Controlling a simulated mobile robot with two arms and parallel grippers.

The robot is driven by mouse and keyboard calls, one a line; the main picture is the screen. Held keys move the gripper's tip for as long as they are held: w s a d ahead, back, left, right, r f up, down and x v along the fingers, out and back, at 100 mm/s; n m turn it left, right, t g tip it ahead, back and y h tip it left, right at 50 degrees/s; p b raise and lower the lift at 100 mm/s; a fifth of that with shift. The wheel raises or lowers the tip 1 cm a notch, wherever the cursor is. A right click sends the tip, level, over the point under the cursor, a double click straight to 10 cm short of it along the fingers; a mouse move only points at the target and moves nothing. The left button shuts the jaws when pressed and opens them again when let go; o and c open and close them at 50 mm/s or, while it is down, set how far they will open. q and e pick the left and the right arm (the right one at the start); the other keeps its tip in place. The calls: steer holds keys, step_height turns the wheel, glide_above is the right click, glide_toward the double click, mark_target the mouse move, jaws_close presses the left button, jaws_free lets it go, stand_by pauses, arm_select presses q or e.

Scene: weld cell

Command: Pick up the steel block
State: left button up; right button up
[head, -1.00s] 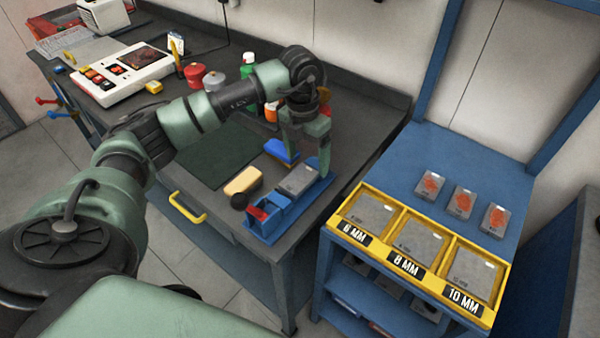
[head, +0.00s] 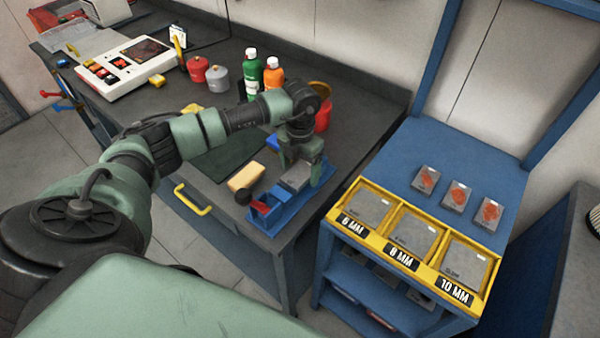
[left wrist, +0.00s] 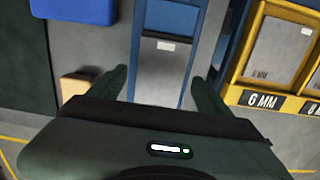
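A grey steel block (head: 296,178) lies in a blue fixture (head: 318,183) at the front right corner of the dark workbench. In the left wrist view the block (left wrist: 160,72) shows a small pale label, with the blue fixture (left wrist: 168,16) beyond it. My left gripper (head: 301,162) is directly over the block, pointing down. Its two fingers stand apart (left wrist: 161,88), one to each side of the block, with visible gaps. The gripper is open and holds nothing. It hides part of the block in the head view. My right gripper is out of view.
A tan block (head: 246,177) and a dark round knob (head: 243,197) are left of the fixture. A blue stand to the right carries yellow trays (head: 400,262) marked 6, 8 and 10 MM, with red-marked plates (head: 457,195) behind. Bottles (head: 251,72) stand farther back.

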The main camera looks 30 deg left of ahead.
arm_select(q)
jaws_close()
steer(key=shift+r, duration=0.1)
steer(key=shift+w+r, duration=0.1)
steer(key=shift+r, duration=0.05)
